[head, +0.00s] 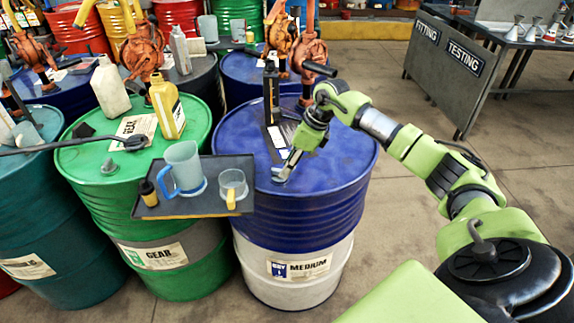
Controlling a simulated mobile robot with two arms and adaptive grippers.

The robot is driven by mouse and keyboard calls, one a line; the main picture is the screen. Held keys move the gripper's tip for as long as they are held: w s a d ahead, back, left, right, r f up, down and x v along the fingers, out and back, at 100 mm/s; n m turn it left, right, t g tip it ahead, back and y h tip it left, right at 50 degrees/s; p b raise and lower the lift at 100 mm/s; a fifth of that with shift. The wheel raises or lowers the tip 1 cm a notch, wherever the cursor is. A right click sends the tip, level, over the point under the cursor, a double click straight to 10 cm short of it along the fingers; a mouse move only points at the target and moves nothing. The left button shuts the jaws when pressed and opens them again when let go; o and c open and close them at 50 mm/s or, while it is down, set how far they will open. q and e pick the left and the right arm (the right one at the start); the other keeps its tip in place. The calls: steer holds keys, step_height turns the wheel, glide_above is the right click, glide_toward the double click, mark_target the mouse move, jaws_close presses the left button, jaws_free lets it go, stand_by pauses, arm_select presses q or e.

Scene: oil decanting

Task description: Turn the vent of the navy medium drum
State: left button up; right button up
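The navy medium drum (345,183) stands in the middle of the head view, with a blue top and body, a white lower band and a MEDIUM label (299,268). My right gripper (284,174) reaches in from the right and points down at the near part of the drum's top. Its fingertips are at or just above the lid, where a small pale fitting seems to sit. The fingers largely cover that spot, so I cannot make out the vent clearly or tell whether they grip it. My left gripper is not in view.
A dark bottle (271,92) and an orange hand pump (308,50) stand on the same drum's top. A dark tray (207,205) with a blue-handled jug (184,168) and a small cup (232,187) adjoins its left side. A green gear drum (100,195) stands left. Floor is clear at right.

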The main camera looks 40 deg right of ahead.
steer(key=shift+x, duration=0.8)
jaws_close()
